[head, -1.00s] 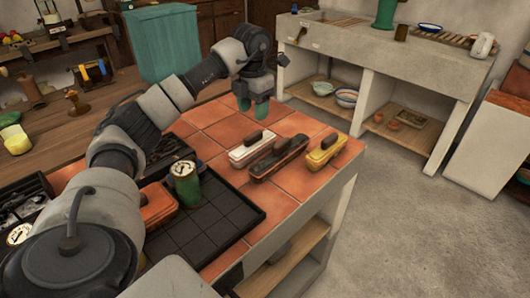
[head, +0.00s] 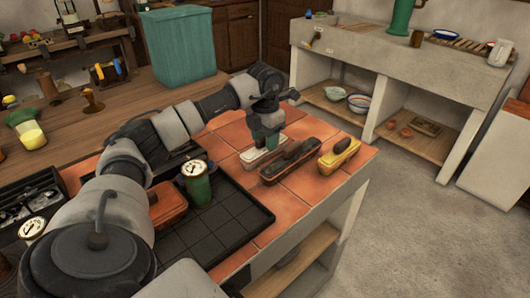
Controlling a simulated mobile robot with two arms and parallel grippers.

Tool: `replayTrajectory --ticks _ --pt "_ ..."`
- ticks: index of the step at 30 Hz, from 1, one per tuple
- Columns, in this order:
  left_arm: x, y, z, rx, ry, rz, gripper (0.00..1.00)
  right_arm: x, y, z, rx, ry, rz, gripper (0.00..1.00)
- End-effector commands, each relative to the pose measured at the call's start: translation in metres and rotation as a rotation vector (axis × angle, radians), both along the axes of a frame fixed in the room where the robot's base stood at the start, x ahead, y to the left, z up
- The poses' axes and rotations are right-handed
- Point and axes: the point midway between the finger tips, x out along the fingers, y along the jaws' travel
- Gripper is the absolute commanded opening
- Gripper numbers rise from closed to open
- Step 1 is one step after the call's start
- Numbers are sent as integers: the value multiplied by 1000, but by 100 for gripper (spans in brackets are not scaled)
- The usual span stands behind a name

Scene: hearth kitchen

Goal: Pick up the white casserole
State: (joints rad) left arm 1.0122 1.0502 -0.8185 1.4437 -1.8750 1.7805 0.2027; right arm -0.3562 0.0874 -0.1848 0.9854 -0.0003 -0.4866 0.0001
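The white casserole (head: 262,157) sits on the orange tiled counter (head: 300,184), left of a dark casserole. The fingers hide most of the handle and the top of the lid. I cannot tell whether they have closed on the handle. The casserole looks level and rests on the tiles. My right gripper is not in view.
A dark casserole with a brown handle (head: 288,162) stands close on the right, and a yellow one (head: 339,154) beyond it. A black tray (head: 205,237), a green canister with a dial (head: 199,187) and an orange casserole (head: 167,207) lie nearer me.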

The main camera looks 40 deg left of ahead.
Motion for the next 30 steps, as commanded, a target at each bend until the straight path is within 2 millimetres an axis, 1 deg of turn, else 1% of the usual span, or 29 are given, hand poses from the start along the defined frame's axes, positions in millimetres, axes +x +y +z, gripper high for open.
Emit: replayTrajectory --ticks 1,6,8,9,22,26,30 --pt "0 0 0 0 0 0 37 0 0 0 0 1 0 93" --pt "0 0 0 0 0 0 11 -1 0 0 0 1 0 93" --pt "0 0 0 0 0 0 2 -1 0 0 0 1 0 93" --pt "0 0 0 0 0 0 0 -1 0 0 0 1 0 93" --pt "0 0 4 -1 -3 0 0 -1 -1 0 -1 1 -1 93" --pt "1 0 19 -1 -4 0 0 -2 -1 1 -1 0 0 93" --pt "1 0 48 0 -6 0 0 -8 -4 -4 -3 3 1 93"
